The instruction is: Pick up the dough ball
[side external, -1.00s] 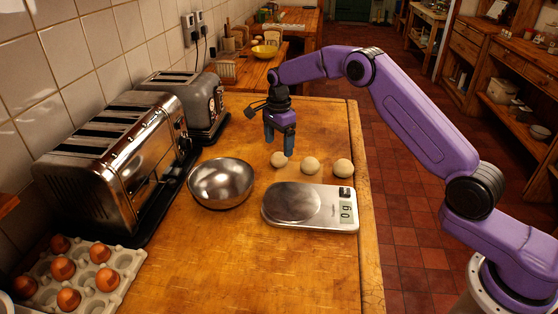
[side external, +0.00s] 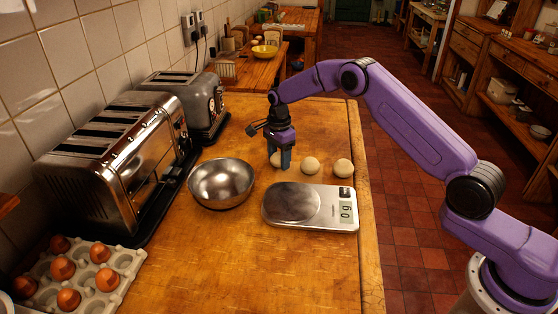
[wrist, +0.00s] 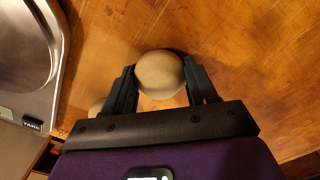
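Three pale dough balls sit in a row on the wooden worktop. The leftmost dough ball (side external: 274,160) is partly hidden behind my gripper (side external: 281,163), which is lowered at it. The middle dough ball (side external: 309,166) and the right dough ball (side external: 343,168) stand clear of it. In the wrist view a dough ball (wrist: 160,74) lies between the two fingertips of my gripper (wrist: 160,75). The fingers are apart on either side of it, with very little gap; firm contact does not show. Part of another ball (wrist: 96,108) shows beside the left finger.
A digital scale (side external: 346,222) reading 0 g lies in front of the balls. A steel bowl (side external: 222,184) stands to the left. Two toasters (side external: 110,165) line the wall, and an egg tray (side external: 128,262) is at front left. The worktop's right edge is near the right ball.

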